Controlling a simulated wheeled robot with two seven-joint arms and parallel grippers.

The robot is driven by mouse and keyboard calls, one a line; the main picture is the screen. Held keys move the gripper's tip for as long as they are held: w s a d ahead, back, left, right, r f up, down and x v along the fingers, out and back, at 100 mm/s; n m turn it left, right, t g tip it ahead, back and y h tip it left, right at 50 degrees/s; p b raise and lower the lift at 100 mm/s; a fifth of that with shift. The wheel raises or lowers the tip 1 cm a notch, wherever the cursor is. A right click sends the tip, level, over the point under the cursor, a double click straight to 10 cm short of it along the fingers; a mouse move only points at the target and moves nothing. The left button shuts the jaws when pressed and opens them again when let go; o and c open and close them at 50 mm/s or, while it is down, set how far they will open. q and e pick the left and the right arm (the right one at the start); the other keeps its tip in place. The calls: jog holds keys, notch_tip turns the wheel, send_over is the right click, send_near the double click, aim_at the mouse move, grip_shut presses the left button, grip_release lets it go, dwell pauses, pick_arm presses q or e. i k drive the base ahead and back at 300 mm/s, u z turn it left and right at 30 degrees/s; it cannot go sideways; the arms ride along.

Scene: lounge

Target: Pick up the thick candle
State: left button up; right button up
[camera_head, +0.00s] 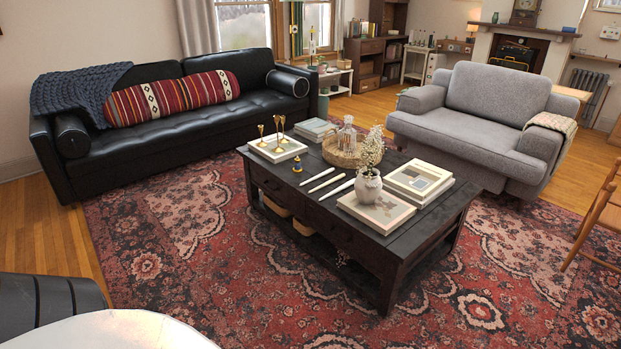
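Three slim white sticks that look like candles lie side by side on the dark wooden coffee table (262,174), left of its middle. The nearest stick (337,189) looks slightly thicker than the middle stick (322,184) and the far stick (318,174), but they are too small to be sure. Brass candlesticks (278,129) stand on a white square base (278,153) at the table's left end. Neither of my grippers is in view.
A flower vase (368,187) stands on a book right of the sticks. A decanter (347,134) stands on a round tray behind them. A small blue-and-gold object (297,164) is to their left. A black sofa (180,130) and grey armchair (484,115) flank the table. The rug in front is clear.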

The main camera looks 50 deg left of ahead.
aim_at(348, 184)
jog(key=u, duration=0.8)
jog(key=i, duration=0.5)
jog(key=u, duration=0.9)
jog(key=i, duration=1.2)
jog(key=z, duration=0.2)
